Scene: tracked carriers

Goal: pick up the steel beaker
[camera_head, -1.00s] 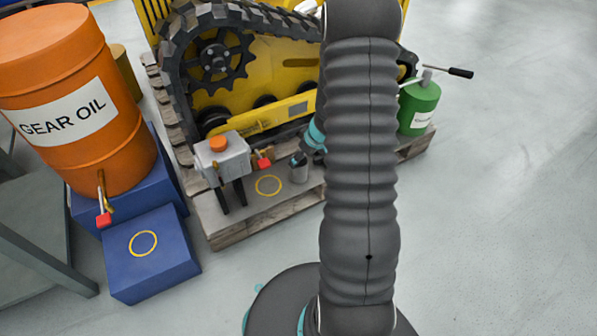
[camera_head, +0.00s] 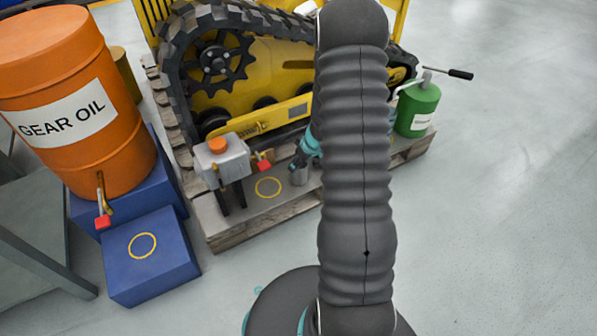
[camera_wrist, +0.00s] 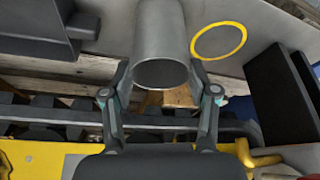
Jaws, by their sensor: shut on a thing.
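The steel beaker (camera_head: 299,176) is a small grey metal cylinder on the pallet deck, left of my arm and right of a yellow ring mark (camera_head: 268,187). In the wrist view the beaker (camera_wrist: 159,35) lies between the two fingers, its open rim facing the camera. My gripper (camera_wrist: 160,74) is shut on the beaker's sides. In the head view my gripper (camera_head: 300,162) shows only partly at the beaker, beside my arm. I cannot tell whether the beaker's base touches the deck.
A grey box with an orange cap (camera_head: 222,158) stands left of the ring. A yellow tracked machine (camera_head: 265,75) stands behind. A green can (camera_head: 417,108) is at right. An orange gear oil drum (camera_head: 75,100) and blue steps (camera_head: 150,255) are at left.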

